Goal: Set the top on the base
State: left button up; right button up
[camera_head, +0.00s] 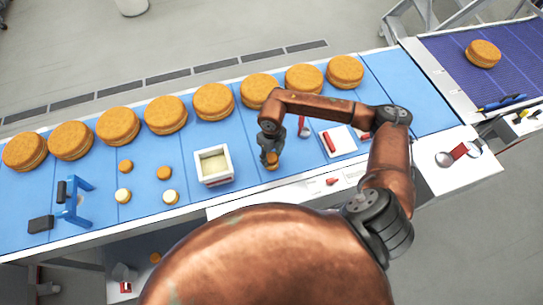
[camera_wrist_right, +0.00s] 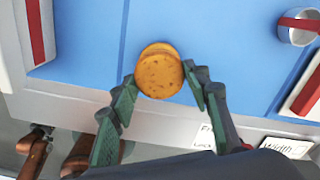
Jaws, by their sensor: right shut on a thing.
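My right gripper (camera_head: 270,152) points down at the blue belt and is shut on a small golden round, the top (camera_wrist_right: 160,78), which sits between its fingertips in the right wrist view. A second rim shows at its far edge there; I cannot tell whether a separate base lies under it. In the head view, this top (camera_head: 271,165) is partly hidden by the gripper. Two cream-covered small bases (camera_head: 123,195) (camera_head: 171,197) and two plain golden rounds (camera_head: 125,166) (camera_head: 164,173) lie apart to the left. My left gripper is not in view.
A white cream-filled box (camera_head: 225,179) stands left of the gripper. A row of several large golden rounds (camera_head: 213,101) lines the far side. A blue stand (camera_head: 76,203) is at the left. A white tray (camera_head: 345,146) with a red item lies to the right.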

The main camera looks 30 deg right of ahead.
jog(key=shift+f+b, duration=0.65)
jog(key=shift+f, duration=0.2)
dwell(0.8)
jog(key=o, duration=0.8)
jog(key=shift+o, duration=0.9)
jog(key=o, duration=0.4)
jog(key=shift+c, duration=0.2)
jog(key=shift+r, duration=0.1)
jog(key=shift+r+p, duration=1.8)
jog(key=shift+r, duration=1.7)
jog(key=shift+f, duration=0.1)
